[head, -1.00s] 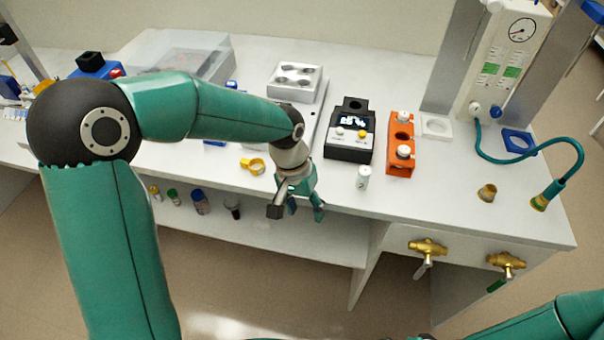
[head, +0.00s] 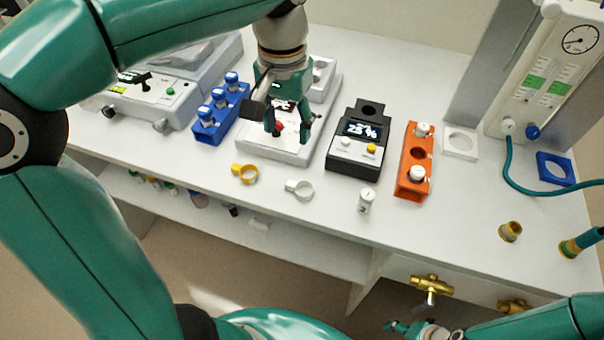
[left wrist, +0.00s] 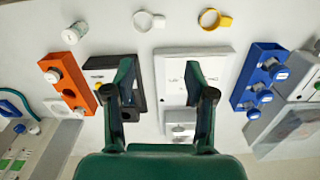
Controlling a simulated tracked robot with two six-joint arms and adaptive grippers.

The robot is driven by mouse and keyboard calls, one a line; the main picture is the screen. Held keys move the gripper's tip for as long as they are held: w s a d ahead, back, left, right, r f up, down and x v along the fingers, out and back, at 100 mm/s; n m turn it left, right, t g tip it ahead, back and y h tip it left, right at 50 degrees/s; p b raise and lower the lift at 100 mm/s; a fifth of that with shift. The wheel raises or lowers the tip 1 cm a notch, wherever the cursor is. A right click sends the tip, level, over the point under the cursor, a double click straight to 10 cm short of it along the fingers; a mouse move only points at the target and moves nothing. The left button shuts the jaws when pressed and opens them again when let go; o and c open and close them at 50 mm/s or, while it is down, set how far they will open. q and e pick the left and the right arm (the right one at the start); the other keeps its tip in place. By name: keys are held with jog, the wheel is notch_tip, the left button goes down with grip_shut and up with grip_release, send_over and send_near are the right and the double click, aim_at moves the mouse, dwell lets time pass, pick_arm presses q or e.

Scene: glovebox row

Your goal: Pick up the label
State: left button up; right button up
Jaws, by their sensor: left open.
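Two ring-shaped tags with flat tabs lie on the bench, a yellow one (head: 246,174) and a white one (head: 300,189); I cannot tell for sure which piece is the label. They also show at the top of the left wrist view, yellow (left wrist: 226,21) and white (left wrist: 158,20). My left gripper (head: 288,124) is open and empty above the white flat device (head: 262,142), behind both tags. Its spread fingers (left wrist: 158,85) show in the left wrist view with nothing between them. My right gripper (head: 402,327) shows only small at the bottom edge; its jaws are unclear.
A blue rack (head: 206,132) with vials stands left. The bench's front strip is mostly clear.

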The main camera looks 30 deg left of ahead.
pick_arm(q)
jog(key=b, duration=0.1)
send_over(291, 183)
jog(key=f, duration=1)
jog(key=shift+w+a+f, duration=0.1)
jog(key=shift+a+f, duration=0.2)
jog(key=shift+d+f, duration=0.15)
jog(key=shift+f, duration=1.25)
jog(key=shift+d+f, duration=0.15)
jog(key=shift+f, duration=1.25)
jog(key=shift+c, duration=0.3)
jog(key=c, duration=0.7)
